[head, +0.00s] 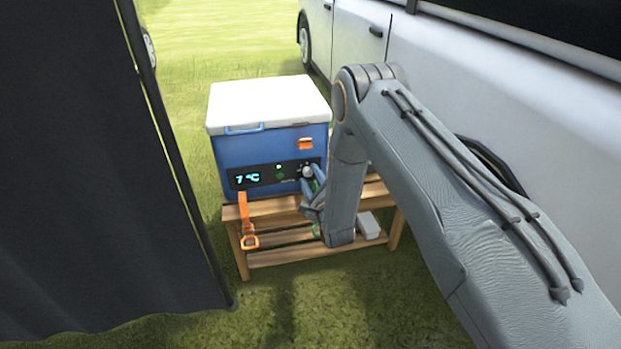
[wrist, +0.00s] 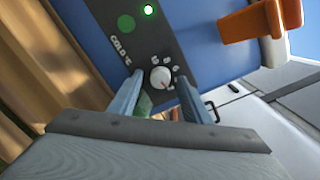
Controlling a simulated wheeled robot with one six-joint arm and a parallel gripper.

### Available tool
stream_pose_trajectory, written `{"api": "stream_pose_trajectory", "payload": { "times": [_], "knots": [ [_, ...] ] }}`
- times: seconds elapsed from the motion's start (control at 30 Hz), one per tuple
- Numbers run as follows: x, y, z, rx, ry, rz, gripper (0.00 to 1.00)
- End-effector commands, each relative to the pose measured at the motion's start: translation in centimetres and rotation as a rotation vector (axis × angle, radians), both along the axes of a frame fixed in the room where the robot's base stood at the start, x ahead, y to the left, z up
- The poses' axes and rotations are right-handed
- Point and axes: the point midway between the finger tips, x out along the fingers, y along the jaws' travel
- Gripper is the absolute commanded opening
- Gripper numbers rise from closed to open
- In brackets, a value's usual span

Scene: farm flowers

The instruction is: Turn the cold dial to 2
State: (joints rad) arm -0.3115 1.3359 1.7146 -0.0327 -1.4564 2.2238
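The cold dial (head: 307,171) is a small round white knob on the dark front panel of a blue cooler (head: 262,150) with a white lid. In the wrist view the dial (wrist: 160,77) sits beside the words "COLD °C", with small numerals around it that I cannot read surely. A small reddish mark shows on its face. The panel's display (head: 247,178) reads 7 °C. My gripper (head: 314,187) is at the panel; in the wrist view its open fingers (wrist: 159,80) stand either side of the dial, with gaps visible. Contact with the panel cannot be told.
The cooler stands on a slatted wooden bench (head: 290,235). An orange latch (head: 305,144) is above the dial, and an orange strap (head: 246,220) hangs at the left. A dark curtain (head: 90,170) is at left, a white van (head: 440,75) at right. Grass in front is clear.

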Motion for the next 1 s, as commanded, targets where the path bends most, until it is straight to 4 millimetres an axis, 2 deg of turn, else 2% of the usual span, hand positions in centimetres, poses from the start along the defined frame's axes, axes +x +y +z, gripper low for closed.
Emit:
{"api": "stream_pose_trajectory", "payload": {
  "times": [0.37,0.7,0.83,1.0],
  "knots": [
    [-0.6,-0.2,0.0,-0.001,0.001,0.0,0.44],
    [-5.5,-2.0,0.2,-0.002,0.002,-0.001,0.44],
    [-6.8,-2.4,0.2,-0.001,0.001,0.0,0.44],
    [-7.4,-2.6,0.2,-0.001,-0.001,-0.001,0.44]
  ]
}}
